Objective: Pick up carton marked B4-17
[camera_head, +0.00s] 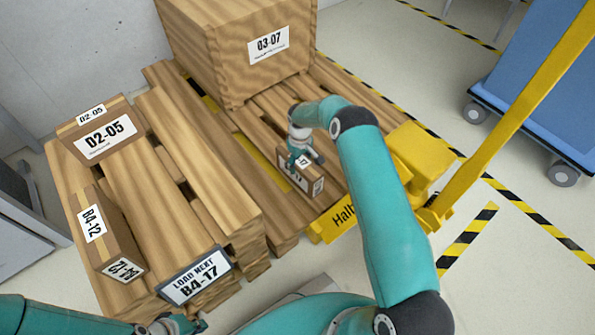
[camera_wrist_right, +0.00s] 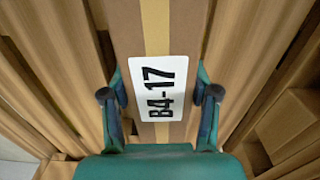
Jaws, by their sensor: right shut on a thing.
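The carton marked B4-17 (camera_wrist_right: 160,35) fills the middle of the right wrist view, brown with a tan tape strip and a white label. In the head view the small carton (camera_head: 313,183) stands on the pallet, partly hidden under my gripper. My right gripper (camera_head: 302,161) is over it from above; in the right wrist view its two fingers (camera_wrist_right: 160,110) sit on either side of the carton, shut on it. My left gripper (camera_head: 180,325) is at the bottom edge, low in front of the pallet; its fingers are too cut off to judge.
Cartons D2-05 (camera_head: 100,130) and B4-12 (camera_head: 106,231) stand on the left of the pallet (camera_head: 187,157). A large crate marked 03-07 (camera_head: 239,51) stands behind. A sign (camera_head: 196,276) reads "LOAD NEXT B4-17". A yellow pallet truck (camera_head: 415,158) and a blue cart (camera_head: 540,80) are at right.

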